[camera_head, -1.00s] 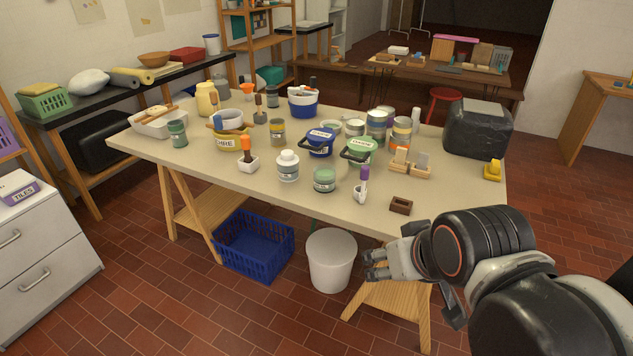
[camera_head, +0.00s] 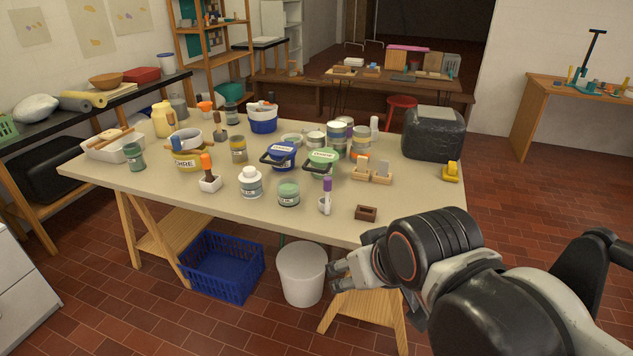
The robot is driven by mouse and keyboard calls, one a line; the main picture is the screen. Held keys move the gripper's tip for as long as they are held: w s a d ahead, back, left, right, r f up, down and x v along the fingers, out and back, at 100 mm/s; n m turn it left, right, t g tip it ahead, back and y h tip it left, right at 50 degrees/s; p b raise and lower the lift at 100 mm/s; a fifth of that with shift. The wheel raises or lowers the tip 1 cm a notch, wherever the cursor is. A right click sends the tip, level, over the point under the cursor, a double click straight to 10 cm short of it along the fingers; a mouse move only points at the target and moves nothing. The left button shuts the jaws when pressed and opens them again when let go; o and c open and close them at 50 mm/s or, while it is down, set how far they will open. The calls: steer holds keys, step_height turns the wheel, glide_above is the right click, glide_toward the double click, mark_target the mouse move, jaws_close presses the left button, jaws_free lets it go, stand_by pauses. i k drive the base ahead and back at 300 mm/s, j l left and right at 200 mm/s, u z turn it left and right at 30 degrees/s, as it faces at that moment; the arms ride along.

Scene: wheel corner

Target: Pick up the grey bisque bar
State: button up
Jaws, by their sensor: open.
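A small grey bar (camera_head: 382,167) stands upright in a wooden holder (camera_head: 381,179) near the right side of the table; it looks like the grey bisque bar, though its material cannot be told at this size. A second holder with an orange-and-pale bar (camera_head: 362,164) stands directly left of it. My gripper (camera_head: 334,278) is open and empty. It shows in front of the table's near edge, lower than the tabletop in the picture and well apart from the grey bar.
The table (camera_head: 220,207) is crowded with jars, pots and tools. A brown block (camera_head: 366,213) lies near its front edge; a black-wrapped block (camera_head: 433,138) and yellow item (camera_head: 452,171) stand at right. A white bin (camera_head: 302,275) and blue crate (camera_head: 222,265) are below.

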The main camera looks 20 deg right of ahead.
mark_target(382, 167)
steer(key=l, duration=2.1)
steer(key=u, duration=0.05)
